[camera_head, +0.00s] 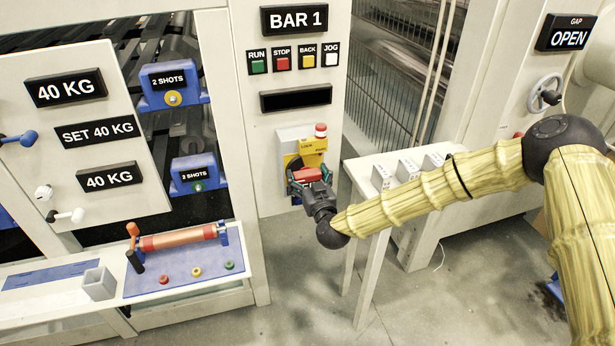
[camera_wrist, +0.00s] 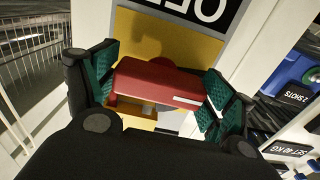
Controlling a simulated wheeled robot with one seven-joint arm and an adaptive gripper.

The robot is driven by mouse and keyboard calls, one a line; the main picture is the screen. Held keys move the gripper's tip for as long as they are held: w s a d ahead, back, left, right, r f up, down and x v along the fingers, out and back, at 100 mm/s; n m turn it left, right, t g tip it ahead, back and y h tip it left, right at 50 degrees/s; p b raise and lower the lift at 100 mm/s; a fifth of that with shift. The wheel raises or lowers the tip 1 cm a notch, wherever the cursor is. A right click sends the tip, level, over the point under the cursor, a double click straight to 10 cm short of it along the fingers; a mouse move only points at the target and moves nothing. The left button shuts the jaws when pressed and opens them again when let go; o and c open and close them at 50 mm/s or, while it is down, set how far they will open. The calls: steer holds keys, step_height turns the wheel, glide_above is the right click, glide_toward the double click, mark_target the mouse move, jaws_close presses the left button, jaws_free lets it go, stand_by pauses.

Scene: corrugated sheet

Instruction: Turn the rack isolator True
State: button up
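The rack isolator is a red bar handle (camera_head: 307,174) on a yellow plate (camera_head: 312,146), low on the panel under the BAR 1 sign. In the wrist view the red handle (camera_wrist: 158,84) lies across the picture, its right end a little lower. In the head view it lies nearly level. My gripper (camera_head: 309,176) is around the handle, with a green finger pad against each end. In the wrist view my gripper (camera_wrist: 160,88) appears closed on it.
A red button (camera_head: 320,130) sits just above the yellow plate. RUN, STOP, BACK and JOG buttons (camera_head: 293,60) are higher on the panel. A narrow pale stand (camera_head: 369,200) is close to the right, below my forearm.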

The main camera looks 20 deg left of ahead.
steer(key=c, duration=0.4)
steer(key=shift+m+b, duration=0.3)
steer(key=shift+b, duration=0.05)
steer(key=m+b, duration=0.2)
steer(key=shift+f+m, duration=0.2)
steer(key=shift+m, duration=0.1)
steer(key=m+b, duration=0.4)
steer(key=shift+m, duration=0.3)
steer(key=m+b, duration=0.4)
steer(key=m, duration=0.1)
steer(key=shift+r+m+b, duration=0.15)
steer(key=shift+m+b, duration=1.1)
steer(key=shift+m, duration=1.15)
